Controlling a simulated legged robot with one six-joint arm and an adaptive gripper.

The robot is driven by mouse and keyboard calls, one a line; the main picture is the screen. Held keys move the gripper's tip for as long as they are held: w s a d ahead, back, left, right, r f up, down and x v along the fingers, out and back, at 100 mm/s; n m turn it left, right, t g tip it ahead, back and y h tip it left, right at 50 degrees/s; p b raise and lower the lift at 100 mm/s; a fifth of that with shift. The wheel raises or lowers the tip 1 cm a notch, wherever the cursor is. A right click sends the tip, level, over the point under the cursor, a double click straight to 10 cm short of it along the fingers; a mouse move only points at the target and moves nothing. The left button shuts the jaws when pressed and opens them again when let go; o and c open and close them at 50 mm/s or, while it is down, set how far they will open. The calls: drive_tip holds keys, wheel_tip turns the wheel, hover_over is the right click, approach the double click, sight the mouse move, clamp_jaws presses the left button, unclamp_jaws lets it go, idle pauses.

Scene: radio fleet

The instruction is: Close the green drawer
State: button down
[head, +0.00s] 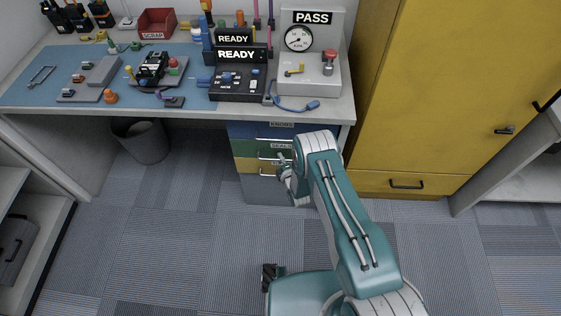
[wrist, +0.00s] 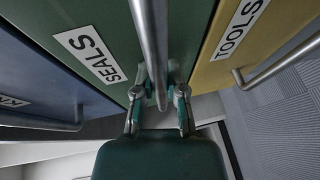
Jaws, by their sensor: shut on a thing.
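The green drawer (head: 247,148) is in the drawer stack under the bench in the head view, between a blue drawer above and a yellow one below. In the wrist view the green drawer (wrist: 105,20) fills the upper middle, with a SEALS label (wrist: 90,54) and a metal bar handle (wrist: 150,45). My gripper (head: 284,166) is at the front of the stack. In the wrist view my gripper (wrist: 160,92) has its fingers on both sides of the handle and is shut on it. How far the drawer stands out is hard to tell.
The blue drawer (wrist: 40,75) and yellow TOOLS drawer (wrist: 225,50) flank the green one in the wrist view. A yellow cabinet (head: 440,90) stands right of the bench, a grey bin (head: 141,142) left of the stack. The carpet floor (head: 170,230) in front is clear.

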drive_tip(key=c, duration=0.7)
unclamp_jaws()
drive_tip(key=shift+f, duration=0.1)
drive_tip(key=shift+s, duration=0.1)
drive_tip(key=v, duration=1.2)
drive_tip(key=shift+f, duration=0.1)
